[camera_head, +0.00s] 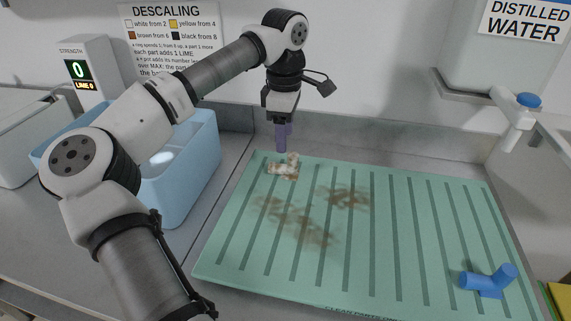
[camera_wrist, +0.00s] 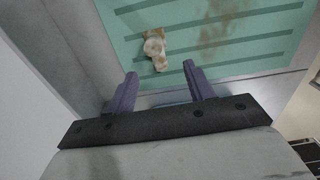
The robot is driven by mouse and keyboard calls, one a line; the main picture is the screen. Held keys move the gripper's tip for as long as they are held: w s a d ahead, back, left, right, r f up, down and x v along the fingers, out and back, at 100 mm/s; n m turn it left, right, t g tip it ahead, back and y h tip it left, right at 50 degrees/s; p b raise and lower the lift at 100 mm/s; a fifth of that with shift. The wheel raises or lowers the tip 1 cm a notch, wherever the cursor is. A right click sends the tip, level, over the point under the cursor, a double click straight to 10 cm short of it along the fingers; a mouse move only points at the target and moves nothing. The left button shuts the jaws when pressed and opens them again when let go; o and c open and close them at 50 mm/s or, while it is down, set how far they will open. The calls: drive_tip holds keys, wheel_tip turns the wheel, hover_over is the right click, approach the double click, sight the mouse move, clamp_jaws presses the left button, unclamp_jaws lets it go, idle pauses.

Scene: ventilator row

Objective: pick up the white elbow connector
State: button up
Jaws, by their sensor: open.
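The white elbow connector (camera_head: 284,168) lies on the green ribbed mat near its far left corner, with brown stains on it. It also shows in the wrist view (camera_wrist: 155,48), beyond the fingertips and between their lines, nearer the left finger. My gripper (camera_head: 283,148) has purple fingers and points down just above and behind the connector in the head view. In the wrist view my gripper (camera_wrist: 157,80) is open, with nothing between its fingers. The gap between fingers and connector is hard to judge.
The green mat (camera_head: 385,270) has brown smears in its middle. A blue connector (camera_head: 489,281) lies at its near right. A blue tub (camera_head: 190,185) stands left of the mat, near a strength display (camera_head: 82,70). A distilled water tap (camera_head: 517,120) is at the back right.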

sight(289, 155)
wheel_tip(289, 155, down, 3)
drive_tip(key=shift+r, duration=0.1)
drive_tip(key=shift+w+d+f+p, duration=0.15)
drive_tip(key=shift+f+p, duration=0.35)
drive_tip(key=shift+f, duration=0.85)
drive_tip(key=shift+w+d+f+p, duration=0.1)
drive_tip(key=shift+d+f+p, duration=0.3)
drive_tip(key=shift+f, duration=0.9)
drive_tip(key=shift+a, duration=0.15)
drive_tip(key=c, duration=1)
drive_tip(key=shift+r, duration=0.15)
drive_tip(key=shift+c, duration=0.2)
